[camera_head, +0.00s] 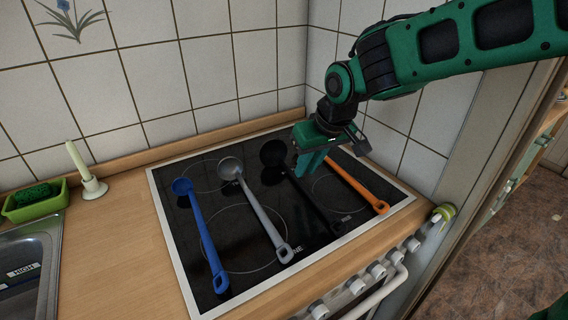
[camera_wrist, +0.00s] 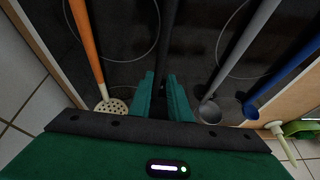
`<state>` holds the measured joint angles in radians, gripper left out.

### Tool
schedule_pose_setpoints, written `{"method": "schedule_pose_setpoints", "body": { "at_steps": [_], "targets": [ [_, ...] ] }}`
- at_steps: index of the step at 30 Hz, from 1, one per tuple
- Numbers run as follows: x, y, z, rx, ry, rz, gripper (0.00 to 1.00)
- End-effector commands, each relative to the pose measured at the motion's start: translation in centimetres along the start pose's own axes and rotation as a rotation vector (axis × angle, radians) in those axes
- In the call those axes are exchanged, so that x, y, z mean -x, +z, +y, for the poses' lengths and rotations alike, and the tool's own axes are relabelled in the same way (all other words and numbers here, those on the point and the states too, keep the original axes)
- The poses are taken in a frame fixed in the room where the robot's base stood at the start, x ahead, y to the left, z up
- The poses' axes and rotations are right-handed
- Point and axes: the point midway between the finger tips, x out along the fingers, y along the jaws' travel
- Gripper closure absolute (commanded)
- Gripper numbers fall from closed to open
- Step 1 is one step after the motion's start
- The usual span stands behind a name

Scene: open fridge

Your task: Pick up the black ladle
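The black ladle (camera_head: 318,205) lies on the black hob between the grey ladle and the orange skimmer, its bowl toward the back wall. My gripper (camera_head: 308,165) is above it, fingers pointing down, hiding part of its handle in the head view. In the wrist view my gripper (camera_wrist: 161,80) shows two green fingers apart with a narrow gap. The black ladle's handle (camera_wrist: 169,35) runs up from beyond that gap. Its bowl is hidden or lost against the dark hob there. I see no contact between fingers and handle.
A grey ladle (camera_head: 259,212) and a blue ladle (camera_head: 203,235) lie to the left; an orange skimmer (camera_head: 357,186) lies close on the right. The tiled wall (camera_head: 225,68) is behind the hob.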

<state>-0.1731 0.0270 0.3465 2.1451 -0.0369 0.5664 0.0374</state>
Motion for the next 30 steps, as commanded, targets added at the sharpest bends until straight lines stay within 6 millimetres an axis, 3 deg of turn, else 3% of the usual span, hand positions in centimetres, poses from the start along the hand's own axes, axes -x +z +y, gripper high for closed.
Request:
{"method": "schedule_pose_setpoints", "body": {
  "at_steps": [13, 23, 25, 30],
  "targets": [
    [-4.8, -0.2, 0.3, -0.002, 0.001, -0.002, 0.83],
    [-5.3, -0.2, 0.3, -0.002, 0.002, 0.0, 0.83],
    [-5.3, -0.2, 0.3, -0.002, 0.002, 0.0, 1.0],
    [-5.3, -0.2, 0.3, -0.002, 0.002, 0.0, 1.0]
  ]
}}
